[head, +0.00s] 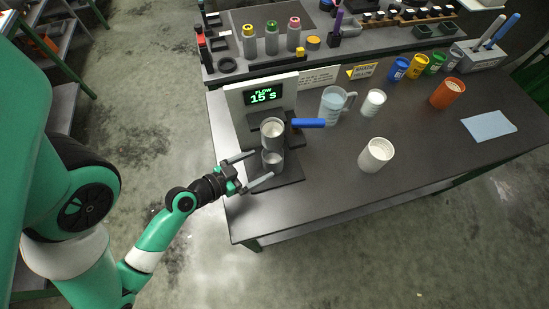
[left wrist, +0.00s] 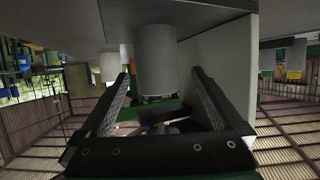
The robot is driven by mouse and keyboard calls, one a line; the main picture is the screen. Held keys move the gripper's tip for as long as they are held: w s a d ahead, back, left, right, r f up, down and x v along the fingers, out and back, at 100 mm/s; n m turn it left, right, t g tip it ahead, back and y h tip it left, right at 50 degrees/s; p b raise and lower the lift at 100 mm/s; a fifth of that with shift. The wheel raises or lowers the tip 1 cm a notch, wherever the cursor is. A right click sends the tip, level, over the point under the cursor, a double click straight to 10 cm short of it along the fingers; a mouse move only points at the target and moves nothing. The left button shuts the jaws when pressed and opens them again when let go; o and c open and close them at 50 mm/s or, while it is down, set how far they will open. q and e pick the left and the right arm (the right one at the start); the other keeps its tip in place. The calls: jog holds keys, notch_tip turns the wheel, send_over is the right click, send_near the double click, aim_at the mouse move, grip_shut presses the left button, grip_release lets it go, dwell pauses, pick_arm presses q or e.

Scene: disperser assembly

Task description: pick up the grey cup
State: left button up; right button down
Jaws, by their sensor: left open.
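The grey cup (head: 273,161) stands upright on the dark base of the dispenser (head: 262,97), below a metal cup-shaped part (head: 272,132) with a blue handle (head: 308,122). My left gripper (head: 262,164) is open, its fingers reaching in from the left towards the grey cup. In the left wrist view a grey cylinder, apparently the grey cup (left wrist: 156,58), lies in the gap between the spread finger ends (left wrist: 165,68). I cannot tell whether the fingertips are beside it or just short of it. My right gripper is not in view.
Right of the dispenser are a clear jug (head: 334,106), a small white cup (head: 373,103), a larger white cup (head: 376,154), an orange cup (head: 447,93) and a blue cloth (head: 489,125). A shelf with bottles (head: 271,37) runs behind. The table's front right is clear.

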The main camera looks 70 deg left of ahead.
aim_at(280, 157)
pick_arm(q)
jog(key=x, duration=0.4)
jog(key=shift+d+p+x, duration=0.2)
jog(key=shift+p+x, duration=0.1)
jog(key=shift+x, duration=2.4)
jog(key=c, duration=1.3)
jog(key=shift+c, duration=0.8)
